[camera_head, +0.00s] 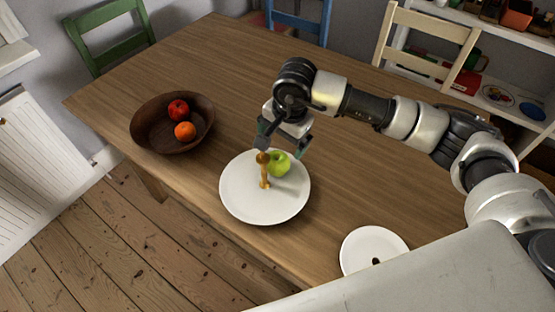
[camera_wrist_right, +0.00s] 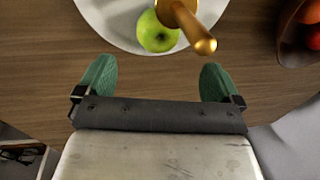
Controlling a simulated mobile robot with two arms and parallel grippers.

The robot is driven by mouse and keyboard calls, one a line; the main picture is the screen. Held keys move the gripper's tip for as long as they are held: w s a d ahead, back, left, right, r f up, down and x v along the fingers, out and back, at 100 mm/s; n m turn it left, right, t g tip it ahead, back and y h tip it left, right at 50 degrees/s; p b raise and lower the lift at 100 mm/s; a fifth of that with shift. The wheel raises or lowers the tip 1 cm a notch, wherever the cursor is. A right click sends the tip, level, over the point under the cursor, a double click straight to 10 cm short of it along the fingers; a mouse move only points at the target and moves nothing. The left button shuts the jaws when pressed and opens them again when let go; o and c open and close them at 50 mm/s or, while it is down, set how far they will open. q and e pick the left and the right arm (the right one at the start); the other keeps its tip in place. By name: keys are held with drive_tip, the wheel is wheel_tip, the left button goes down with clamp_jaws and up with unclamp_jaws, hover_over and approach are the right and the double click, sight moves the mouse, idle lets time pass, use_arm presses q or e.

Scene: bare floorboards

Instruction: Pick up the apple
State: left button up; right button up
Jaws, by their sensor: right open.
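A green apple (camera_head: 279,164) sits on a white plate (camera_head: 236,200) on the wooden table, right beside an upright golden-brown pepper mill or similar turned object (camera_head: 264,172). My right gripper (camera_head: 285,142) is open above the plate's far edge, close to the apple. In the right wrist view the two green fingertips (camera_wrist_right: 158,82) are wide apart with nothing between them. The apple (camera_wrist_right: 157,33) lies beyond the fingertips, and the golden object (camera_wrist_right: 190,25) stands against or just beside it. My left gripper is not in view.
A brown wooden bowl (camera_head: 150,140) holds a red fruit (camera_head: 178,110) and an orange (camera_head: 185,131) at the left. A small white plate (camera_head: 362,243) lies near the front edge. Chairs and a shelf stand beyond the table. The table's middle right is clear.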

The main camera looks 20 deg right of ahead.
sight(278, 157)
drive_tip(key=f, duration=0.3)
drive_tip(key=shift+a+f, duration=0.25)
drive_tip(key=f, duration=0.2)
drive_tip(key=f+p, duration=0.1)
drive_tip(key=w+f, duration=0.1)
drive_tip(key=f, duration=0.1)
drive_tip(key=shift+a+f, duration=0.25)
drive_tip(key=shift+f, duration=0.1)
drive_tip(key=shift+c, duration=0.2)
drive_tip(key=c, duration=0.9)
drive_tip(key=shift+c, duration=0.5)
drive_tip(key=shift+r, duration=0.15)
